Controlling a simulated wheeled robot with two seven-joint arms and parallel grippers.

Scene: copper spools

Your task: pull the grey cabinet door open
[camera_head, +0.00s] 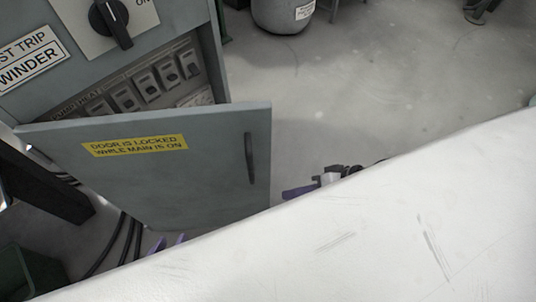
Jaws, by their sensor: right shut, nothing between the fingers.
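The grey cabinet door (120,185) stands partly open, swung out from the cabinet (150,20) with its free edge at the right. It bears a yellow label (135,146) and a dark upright handle (250,158). Switches inside the cabinet show above the door's top edge. My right gripper (298,191) is shut and empty, right of the door's free edge and apart from the handle in the picture. My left gripper (169,243) shows only two purple fingertips, spread apart below the door's lower edge; the rest of it is hidden.
A grey bin (283,14) stands on the floor at the top. Dark cables (118,245) and a dark green box (28,272) are at the lower left. The floor (370,90) right of the door is clear. The lower right of the view is blocked.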

